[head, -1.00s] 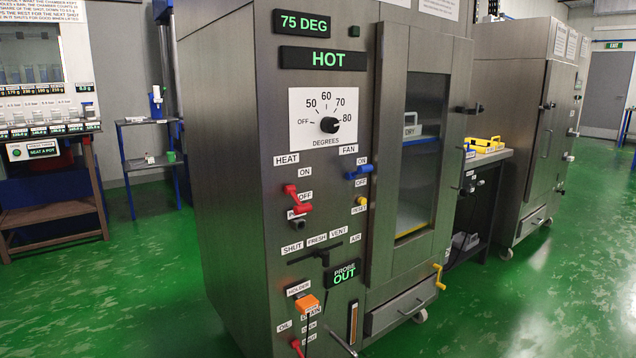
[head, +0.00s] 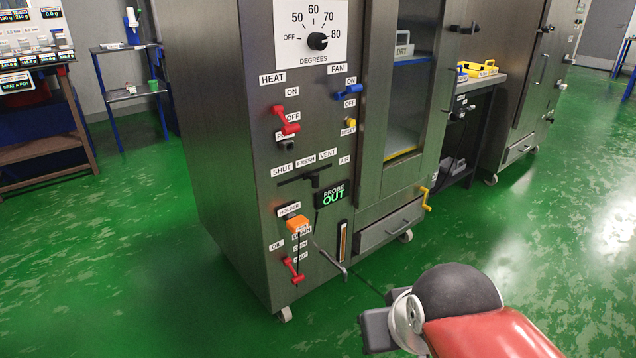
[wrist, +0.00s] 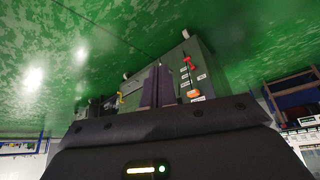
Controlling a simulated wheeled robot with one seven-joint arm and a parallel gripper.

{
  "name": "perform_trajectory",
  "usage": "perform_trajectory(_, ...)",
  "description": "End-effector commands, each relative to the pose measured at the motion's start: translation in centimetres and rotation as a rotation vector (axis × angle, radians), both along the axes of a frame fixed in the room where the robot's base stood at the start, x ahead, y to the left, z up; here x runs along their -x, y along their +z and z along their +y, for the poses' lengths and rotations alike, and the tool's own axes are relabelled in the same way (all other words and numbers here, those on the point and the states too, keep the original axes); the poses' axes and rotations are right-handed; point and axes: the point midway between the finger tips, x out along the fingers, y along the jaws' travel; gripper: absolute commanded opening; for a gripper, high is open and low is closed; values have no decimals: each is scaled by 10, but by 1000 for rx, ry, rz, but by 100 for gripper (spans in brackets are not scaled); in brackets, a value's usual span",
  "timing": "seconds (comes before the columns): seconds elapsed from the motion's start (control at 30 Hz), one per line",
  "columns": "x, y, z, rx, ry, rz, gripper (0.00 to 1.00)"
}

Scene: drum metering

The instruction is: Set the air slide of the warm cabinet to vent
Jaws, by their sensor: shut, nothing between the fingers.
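The warm cabinet (head: 235,130) stands upright in the middle of the head view. Its air slide (head: 315,181) is a small dark knob on a slanted slot, under the labels SHUT, FRESH (head: 306,159) and VENT (head: 328,154). The knob sits near the middle of the slot, about under FRESH and short of the VENT end. My gripper shows in the wrist view (wrist: 157,87), its fingers together and empty, with the cabinet upside down beyond them. In the head view my wrist is at the lower right, well apart from the cabinet; the fingertips are not clear there.
Red heat handle (head: 285,122), blue fan switch (head: 347,90), orange probe (head: 297,224) and a lower red handle (head: 292,270) stick out around the slide. A yellow crank (head: 425,199) and drawer (head: 392,227) are to the right. Green floor (head: 130,270) is clear in front.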

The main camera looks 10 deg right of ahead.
Motion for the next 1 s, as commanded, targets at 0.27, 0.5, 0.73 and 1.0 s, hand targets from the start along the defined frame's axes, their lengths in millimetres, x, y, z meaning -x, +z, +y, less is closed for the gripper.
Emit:
perform_trajectory(0.27,-10,2,-2,11,-5,-17,18)
perform_trajectory(0.5,-124,18,-16,116,-2,-217,41)
perform_trajectory(0.73,-265,18,-14,149,97,-502,41)
perform_trajectory(1.0,-388,-12,4,3,236,-834,41)
